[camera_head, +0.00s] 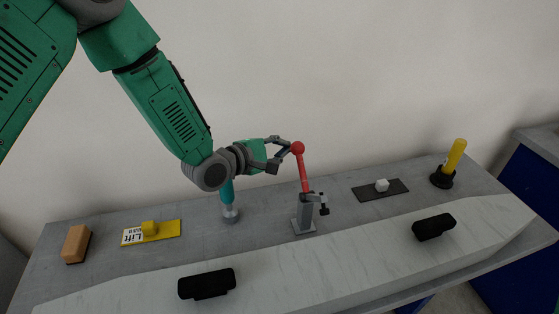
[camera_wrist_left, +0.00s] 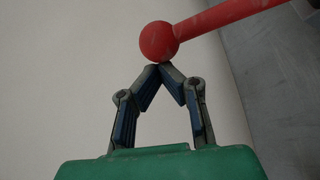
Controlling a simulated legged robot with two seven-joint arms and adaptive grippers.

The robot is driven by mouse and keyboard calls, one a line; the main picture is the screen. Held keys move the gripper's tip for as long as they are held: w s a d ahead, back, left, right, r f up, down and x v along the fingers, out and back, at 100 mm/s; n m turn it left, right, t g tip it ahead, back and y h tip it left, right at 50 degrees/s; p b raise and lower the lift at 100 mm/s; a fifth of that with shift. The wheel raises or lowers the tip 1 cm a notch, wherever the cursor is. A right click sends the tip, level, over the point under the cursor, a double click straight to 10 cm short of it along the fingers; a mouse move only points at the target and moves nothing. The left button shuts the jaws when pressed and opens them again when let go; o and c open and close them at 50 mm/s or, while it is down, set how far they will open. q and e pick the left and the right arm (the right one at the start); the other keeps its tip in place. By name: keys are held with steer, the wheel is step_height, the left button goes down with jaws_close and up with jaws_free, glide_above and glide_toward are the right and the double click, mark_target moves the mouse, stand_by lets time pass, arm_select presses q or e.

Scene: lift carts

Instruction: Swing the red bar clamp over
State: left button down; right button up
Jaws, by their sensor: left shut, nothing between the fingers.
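The red bar clamp (camera_head: 304,172) stands nearly upright on a grey metal base (camera_head: 304,214) on the table, with a red ball at its top end. My left gripper (camera_head: 285,145) is shut with nothing between its fingers. Its fingertips are at the left side of the red ball. In the left wrist view the closed fingertips (camera_wrist_left: 163,68) meet just below the red ball (camera_wrist_left: 159,41), touching or nearly touching it. The red bar (camera_wrist_left: 225,14) runs from the ball to the upper right there. My right gripper is not in view.
On the grey table (camera_head: 275,195) are a wooden block (camera_head: 76,244), a yellow "Lift" plate (camera_head: 165,229), a teal-handled tool (camera_head: 228,200), a black pad (camera_head: 365,192) with a white knob (camera_head: 382,185), and a yellow cylinder (camera_head: 454,156). Black grips (camera_head: 207,284) sit on the pale front ledge (camera_head: 330,258).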

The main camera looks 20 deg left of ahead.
arm_select(q)
steer(key=s+d+r+m+t+b, duration=0.3)
steer(key=s+d+r+m+b, duration=0.1)
steer(key=s+d+m, duration=0.1)
steer(key=shift+s+d+r+m+t+h, duration=0.25)
steer(key=shift+s+r+m+t+h, duration=0.05)
steer(key=shift+s+h, duration=0.15)
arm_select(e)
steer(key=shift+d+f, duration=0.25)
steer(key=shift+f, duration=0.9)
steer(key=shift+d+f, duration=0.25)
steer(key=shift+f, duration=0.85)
arm_select(q)
steer(key=shift+f, duration=0.1)
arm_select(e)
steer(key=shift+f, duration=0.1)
